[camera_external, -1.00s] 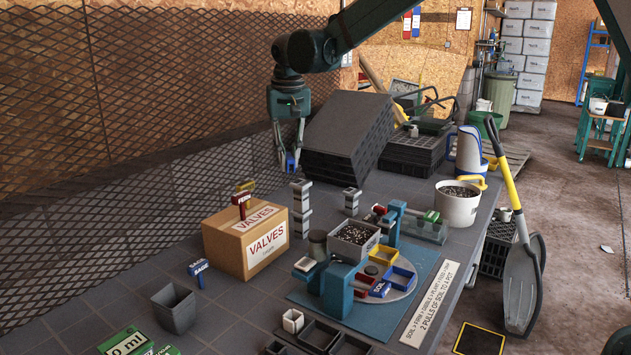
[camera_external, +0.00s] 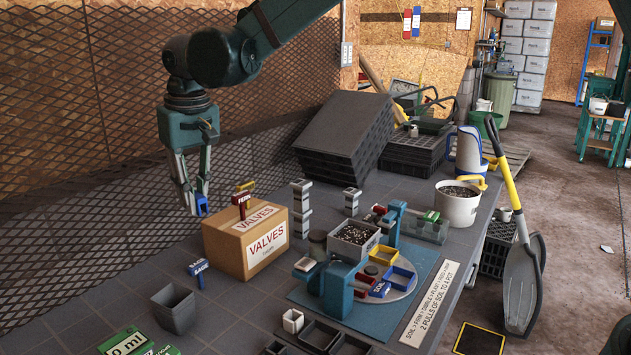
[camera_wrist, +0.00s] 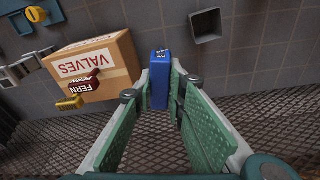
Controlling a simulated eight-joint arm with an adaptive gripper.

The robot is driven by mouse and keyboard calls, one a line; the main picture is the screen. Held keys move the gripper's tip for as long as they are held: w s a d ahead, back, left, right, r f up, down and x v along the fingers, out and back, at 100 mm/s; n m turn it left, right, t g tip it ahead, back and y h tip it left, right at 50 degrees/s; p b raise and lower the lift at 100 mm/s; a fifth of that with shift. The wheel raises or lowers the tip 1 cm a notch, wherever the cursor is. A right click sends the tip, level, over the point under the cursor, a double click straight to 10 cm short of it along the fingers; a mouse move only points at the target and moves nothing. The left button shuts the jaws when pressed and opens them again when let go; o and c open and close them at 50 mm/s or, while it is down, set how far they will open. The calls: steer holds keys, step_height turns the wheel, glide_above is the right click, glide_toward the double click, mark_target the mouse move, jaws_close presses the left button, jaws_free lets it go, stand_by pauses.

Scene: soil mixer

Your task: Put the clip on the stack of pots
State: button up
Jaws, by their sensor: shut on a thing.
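My gripper (camera_external: 199,200) is shut on a blue clip (camera_external: 202,207), high up, left of the cardboard box. In the wrist view the blue clip (camera_wrist: 160,79) sits between the fingertips, with small unreadable marking on it. A stack of small grey pots (camera_external: 301,208) stands just right of the box, and a second similar grey stack (camera_external: 351,202) stands farther right. Both are apart from my gripper. In the wrist view part of a grey stack (camera_wrist: 17,76) shows at the left edge.
The VALVES box (camera_external: 246,240) carries a red FERN clip (camera_external: 241,199) and a yellow clip (camera_external: 246,186). Black trays (camera_external: 345,138) are piled behind. A mesh wall (camera_external: 60,110) runs along the left.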

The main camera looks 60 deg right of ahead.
steer(key=s+a+n+p, duration=0.1)
steer(key=s+a+n, duration=0.1)
steer(key=a, duration=0.9)
steer(key=shift+s+a+f, duration=0.1)
steer(key=shift+a+f, duration=0.05)
steer(key=shift+f, duration=1.1)
steer(key=shift+s+a+f, duration=0.1)
steer(key=shift+a+f, duration=0.05)
steer(key=shift+f, duration=1.1)
steer(key=shift+f, duration=0.15)
glide_above(171, 294)
steer(key=shift+s+f, duration=0.2)
steer(key=shift+f, duration=2.75)
steer(key=shift+f+b, duration=0.35)
steer(key=shift+f, duration=1.55)
steer(key=shift+f, duration=0.2)
steer(key=o, duration=0.7)
